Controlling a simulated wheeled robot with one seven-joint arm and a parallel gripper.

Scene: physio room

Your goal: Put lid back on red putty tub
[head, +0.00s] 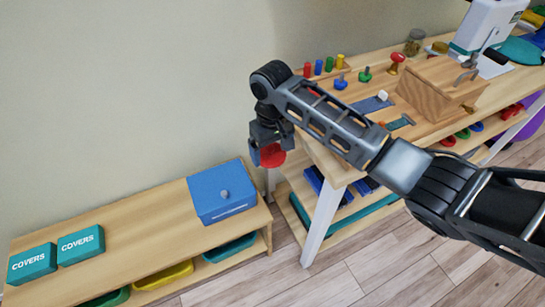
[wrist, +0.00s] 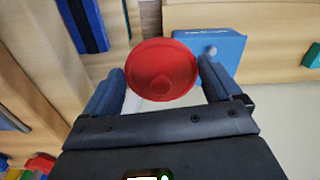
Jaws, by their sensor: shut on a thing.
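My gripper (head: 268,150) is shut on a round red lid (head: 273,156), held in the air just off the left end of the work table, above and right of the low bench. In the wrist view the lid (wrist: 162,56) sits between the two fingers of my gripper (wrist: 163,82), its round face and central raised knob towards the camera. I cannot make out a red putty tub in either view.
A blue box (head: 221,200) with a knob on top stands on the low bench (head: 130,223), near two teal COVERS boxes (head: 81,245). The work table (head: 425,120) holds coloured pegs, a wooden block (head: 437,90) and a white machine (head: 487,25). Bench space between the boxes is clear.

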